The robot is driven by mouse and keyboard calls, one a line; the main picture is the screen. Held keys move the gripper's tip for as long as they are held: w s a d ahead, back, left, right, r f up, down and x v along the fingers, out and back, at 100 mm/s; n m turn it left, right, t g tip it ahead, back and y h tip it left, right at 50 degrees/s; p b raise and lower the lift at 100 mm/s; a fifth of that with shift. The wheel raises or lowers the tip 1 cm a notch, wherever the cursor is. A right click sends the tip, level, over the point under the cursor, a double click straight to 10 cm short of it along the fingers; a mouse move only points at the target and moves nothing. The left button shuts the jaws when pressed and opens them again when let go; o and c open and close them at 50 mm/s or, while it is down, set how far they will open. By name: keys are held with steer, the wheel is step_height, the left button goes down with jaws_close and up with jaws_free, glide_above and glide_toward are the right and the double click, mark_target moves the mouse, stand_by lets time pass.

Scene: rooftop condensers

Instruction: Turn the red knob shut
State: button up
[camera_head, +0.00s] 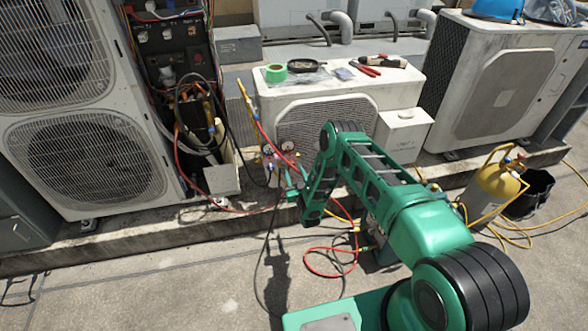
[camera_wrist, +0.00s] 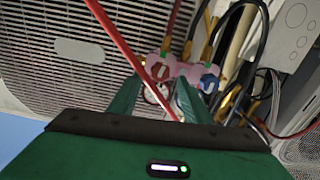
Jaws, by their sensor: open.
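The red knob (camera_wrist: 160,71) is on the left side of a pinkish manifold block (camera_wrist: 183,72) in the wrist view. A blue knob (camera_wrist: 208,83) is on its right side. My gripper (camera_wrist: 158,84) is open, its two green fingers pointing at the manifold. The red knob appears between the fingertips, nearer the left one; whether they touch it I cannot tell. In the head view, my gripper (camera_head: 289,192) is just below the gauges (camera_head: 288,146) in front of the white condenser (camera_head: 325,122). The knob is too small to make out there.
A red hose (camera_wrist: 130,50) crosses the wrist view in front of the grille and passes between the fingers. Yellow and black hoses (camera_wrist: 240,45) crowd the right side. A yellow cylinder (camera_head: 497,180) stands at right.

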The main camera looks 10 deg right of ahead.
mark_target(293, 165)
steer(key=shift+w, duration=1.8)
steer(key=c, duration=1)
steer(key=shift+d, duration=0.3)
steer(key=shift+c, duration=0.2)
steer(key=shift+a, duration=0.15)
